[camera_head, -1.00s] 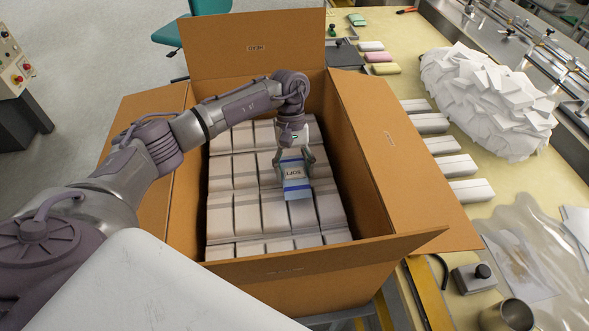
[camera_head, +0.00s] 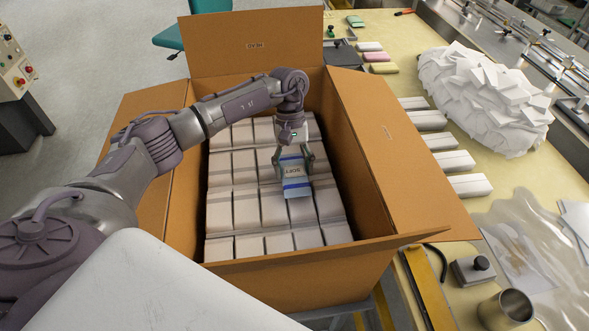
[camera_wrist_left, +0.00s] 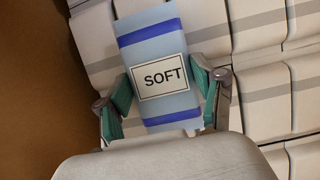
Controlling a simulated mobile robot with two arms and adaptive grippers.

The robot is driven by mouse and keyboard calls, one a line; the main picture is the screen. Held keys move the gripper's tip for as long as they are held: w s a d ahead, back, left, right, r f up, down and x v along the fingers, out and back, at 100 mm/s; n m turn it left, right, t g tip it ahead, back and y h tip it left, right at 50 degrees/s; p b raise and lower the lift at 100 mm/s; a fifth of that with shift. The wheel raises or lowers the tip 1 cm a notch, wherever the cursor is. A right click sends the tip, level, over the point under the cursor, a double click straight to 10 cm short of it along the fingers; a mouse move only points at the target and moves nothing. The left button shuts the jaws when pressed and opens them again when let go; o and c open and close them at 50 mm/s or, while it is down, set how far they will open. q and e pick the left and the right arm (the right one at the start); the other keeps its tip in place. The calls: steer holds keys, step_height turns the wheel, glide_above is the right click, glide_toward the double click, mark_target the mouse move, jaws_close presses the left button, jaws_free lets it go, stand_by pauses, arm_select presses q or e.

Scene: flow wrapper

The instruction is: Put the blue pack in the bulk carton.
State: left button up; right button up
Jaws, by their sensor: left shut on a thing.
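The blue pack (camera_head: 295,178), light blue with darker blue bands and a "SOFT" label, is in my left gripper (camera_head: 294,165). In the left wrist view the pack (camera_wrist_left: 158,45) sits between the two green-padded fingers (camera_wrist_left: 165,95), which are shut on its sides. The open bulk carton (camera_head: 400,190) is brown cardboard, with its flaps spread. The pack is inside the carton's opening, over rows of white packs (camera_head: 245,210). I cannot tell whether it touches them. My right gripper is not in view.
The carton's upright back flap (camera_head: 255,45) and side flaps surround the arm. On the table to the right are several white packs (camera_head: 455,161), a heap of white packets (camera_head: 485,95), a metal cup (camera_head: 507,308), and pink and yellow packs (camera_head: 378,57).

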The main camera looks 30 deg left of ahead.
mark_target(293, 161)
arm_select(q)
steer(key=shift+f, duration=0.55)
steer(key=shift+w+a+f+b, duration=0.15)
steer(key=shift+w+a+f, duration=0.25)
steer(key=shift+w, duration=0.15)
steer(key=shift+w+a+f+b, duration=0.15)
steer(key=shift+w+a+f, duration=0.2)
steer(key=shift+w, duration=0.15)
steer(key=shift+c, duration=1.1)
steer(key=shift+s+d+r, duration=0.2)
steer(key=shift+b, duration=0.35)
steer(key=shift+r, duration=0.1)
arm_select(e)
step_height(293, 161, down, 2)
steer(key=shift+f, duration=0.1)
arm_select(q)
steer(key=o, duration=1.1)
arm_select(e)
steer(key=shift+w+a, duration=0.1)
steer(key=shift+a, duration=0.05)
arm_select(q)
steer(key=shift+o, duration=0.4)
